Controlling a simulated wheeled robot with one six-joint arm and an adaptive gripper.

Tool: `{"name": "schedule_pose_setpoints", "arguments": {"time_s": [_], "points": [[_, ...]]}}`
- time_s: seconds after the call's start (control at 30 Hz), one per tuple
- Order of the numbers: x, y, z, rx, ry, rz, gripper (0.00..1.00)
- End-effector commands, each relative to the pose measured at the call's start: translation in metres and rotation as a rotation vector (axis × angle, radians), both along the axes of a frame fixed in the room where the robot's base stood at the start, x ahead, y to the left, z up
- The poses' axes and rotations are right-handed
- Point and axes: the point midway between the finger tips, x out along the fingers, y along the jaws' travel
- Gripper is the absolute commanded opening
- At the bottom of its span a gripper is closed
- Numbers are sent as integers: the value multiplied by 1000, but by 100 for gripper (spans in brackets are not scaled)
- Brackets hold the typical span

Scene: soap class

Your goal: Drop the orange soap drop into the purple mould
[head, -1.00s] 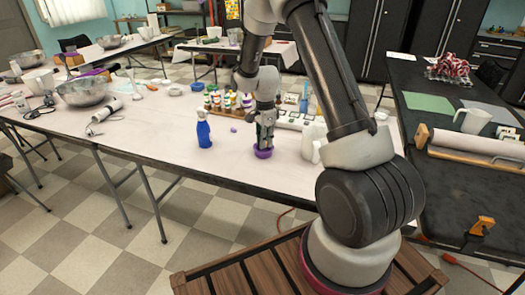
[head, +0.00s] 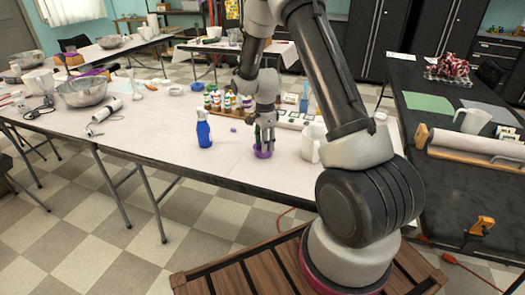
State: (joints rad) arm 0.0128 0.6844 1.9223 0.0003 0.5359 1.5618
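The purple mould (head: 263,154) sits on the long white table, near its front edge. My gripper (head: 264,146) points down right over the mould, its fingertips at or just above the rim; I cannot tell whether they touch it. The fingers look spread apart. I cannot make out the orange soap drop; the inside of the mould is hidden by the fingers and too small to read.
A blue spray bottle (head: 204,130) stands left of the mould, and a white pitcher (head: 311,143) stands close on its right. A small purple piece (head: 234,130) lies behind left. Several small bottles (head: 228,101) stand in a rack behind.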

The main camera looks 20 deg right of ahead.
Motion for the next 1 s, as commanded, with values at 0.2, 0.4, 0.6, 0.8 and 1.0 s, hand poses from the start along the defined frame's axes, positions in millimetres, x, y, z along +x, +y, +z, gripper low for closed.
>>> {"name": "schedule_pose_setpoints", "arguments": {"time_s": [0.2, 0.4, 0.6, 0.8, 1.0], "points": [[1, 0, 41, 0, -6, 0, 40], [1, 0, 85, 0, -4, 0, 40], [1, 0, 110, 0, -2, 0, 40], [0, 0, 116, 0, -1, 0, 40], [0, 0, 116, 0, -1, 0, 40]]}}
